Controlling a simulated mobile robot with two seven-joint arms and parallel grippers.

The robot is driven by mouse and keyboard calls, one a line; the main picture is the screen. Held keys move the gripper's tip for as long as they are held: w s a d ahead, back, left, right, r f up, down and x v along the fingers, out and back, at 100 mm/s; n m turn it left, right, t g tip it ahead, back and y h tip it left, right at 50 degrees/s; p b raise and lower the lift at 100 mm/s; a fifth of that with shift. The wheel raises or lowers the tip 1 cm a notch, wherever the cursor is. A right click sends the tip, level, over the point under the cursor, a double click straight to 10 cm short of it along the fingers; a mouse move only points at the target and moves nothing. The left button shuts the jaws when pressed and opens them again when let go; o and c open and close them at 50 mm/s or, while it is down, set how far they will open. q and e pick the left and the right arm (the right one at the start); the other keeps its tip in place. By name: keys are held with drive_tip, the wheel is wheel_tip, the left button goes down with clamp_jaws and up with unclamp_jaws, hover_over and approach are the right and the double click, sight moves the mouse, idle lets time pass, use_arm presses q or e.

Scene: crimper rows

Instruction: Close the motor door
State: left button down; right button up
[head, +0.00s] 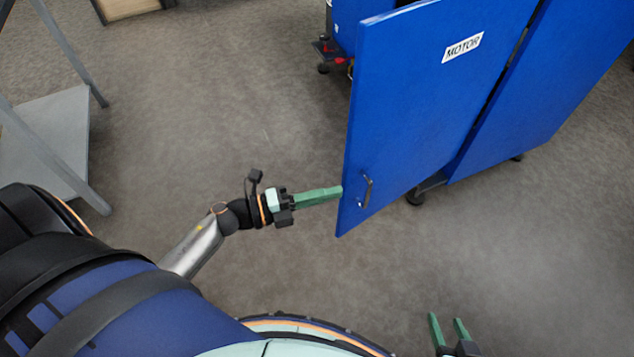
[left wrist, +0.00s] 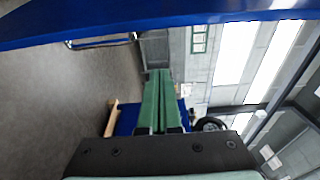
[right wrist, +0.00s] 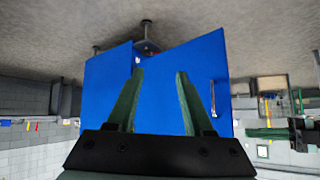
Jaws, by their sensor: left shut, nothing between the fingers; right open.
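The blue motor door (head: 405,110) stands swung open from the blue cabinet, with a white MOTOR label and a dark handle (head: 367,190) near its free lower edge. My left gripper (head: 340,191) is shut and empty, its tips at or very near the door's free edge, left of the handle; I cannot tell whether they touch. The left wrist view shows its closed green fingers (left wrist: 158,80) and the blue door edge (left wrist: 130,26) across the top. My right gripper (head: 448,328) is open and empty, low and apart from the door. The right wrist view shows the door (right wrist: 190,75) beyond its fingers.
Another blue panel (head: 540,90) stands to the right of the door. A grey metal stand (head: 60,140) is at the left. The grey floor between stand and door is clear.

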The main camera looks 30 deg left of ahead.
sight(343, 175)
use_arm(q)
drive_tip(key=shift+w+d+b, duration=0.15)
drive_tip(key=shift+w+b, duration=0.1)
drive_tip(key=shift+w, duration=1.2)
drive_tip(key=shift+w+d+b, duration=0.1)
drive_tip(key=shift+w+b, duration=0.1)
drive_tip(key=shift+w, duration=1.2)
use_arm(e)
drive_tip(key=shift+w+d+r+t, duration=0.15)
drive_tip(key=shift+w+r+t, duration=0.4)
drive_tip(key=shift+w+r, duration=0.35)
drive_tip(key=shift+w+d+r+t, duration=0.1)
drive_tip(key=shift+w+r+t, duration=0.45)
drive_tip(key=shift+w+r, duration=0.3)
use_arm(q)
drive_tip(key=shift+a, duration=0.1)
